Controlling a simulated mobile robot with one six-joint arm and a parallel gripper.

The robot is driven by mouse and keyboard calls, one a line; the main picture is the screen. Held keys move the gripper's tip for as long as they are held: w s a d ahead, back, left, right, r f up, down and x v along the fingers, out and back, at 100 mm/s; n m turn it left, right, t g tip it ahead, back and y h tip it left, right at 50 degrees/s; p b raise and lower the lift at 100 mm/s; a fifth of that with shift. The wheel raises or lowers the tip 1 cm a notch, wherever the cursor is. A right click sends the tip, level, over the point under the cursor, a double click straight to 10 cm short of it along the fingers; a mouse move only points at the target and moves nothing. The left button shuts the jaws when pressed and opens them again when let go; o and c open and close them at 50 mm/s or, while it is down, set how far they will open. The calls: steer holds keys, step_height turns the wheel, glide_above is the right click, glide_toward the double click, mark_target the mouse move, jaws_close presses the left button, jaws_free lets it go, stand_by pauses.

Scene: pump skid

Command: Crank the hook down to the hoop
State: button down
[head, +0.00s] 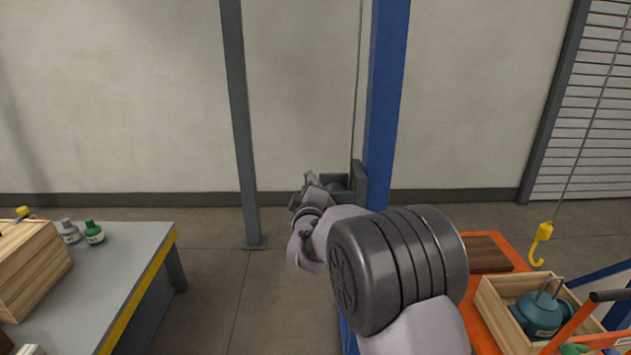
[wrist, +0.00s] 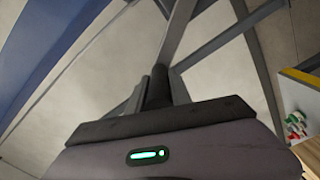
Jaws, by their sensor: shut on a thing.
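A winch (head: 345,182) with a grey frame is fixed to the blue post (head: 385,90), and a cable runs up from it. My gripper (head: 311,192) is at the winch's left side, shut on the crank handle; its dark grip (wrist: 158,88) shows in the wrist view. My arm hides part of the winch and crank. The yellow hook (head: 541,243) hangs on a cable at the right. The grey hoop (head: 550,287) stands on top of a teal pump (head: 537,314) in a wooden crate. The hook hangs above the hoop in the picture, apart from it.
The crate (head: 497,310) stands on an orange cart (head: 485,328) beside a brown board (head: 486,254). A grey workbench (head: 125,262) at the left holds a wooden box (head: 30,265) and bottles. A grey post (head: 240,120) stands behind. The floor between bench and post is clear.

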steer(key=a+f+n, duration=0.6)
steer(key=f+n, duration=0.1)
steer(key=f, duration=0.1)
step_height(320, 180, down, 14)
steer(key=n+b, duration=0.2)
steer(key=n, duration=0.6)
steer(key=shift+d+r+n+b, duration=0.2)
steer(key=shift+d+n+b, duration=0.1)
steer(key=shift+d+n, duration=0.15)
steer(key=c, duration=1.2)
jaws_free()
steer(key=shift+d, duration=0.1)
steer(key=shift+o, duration=0.2)
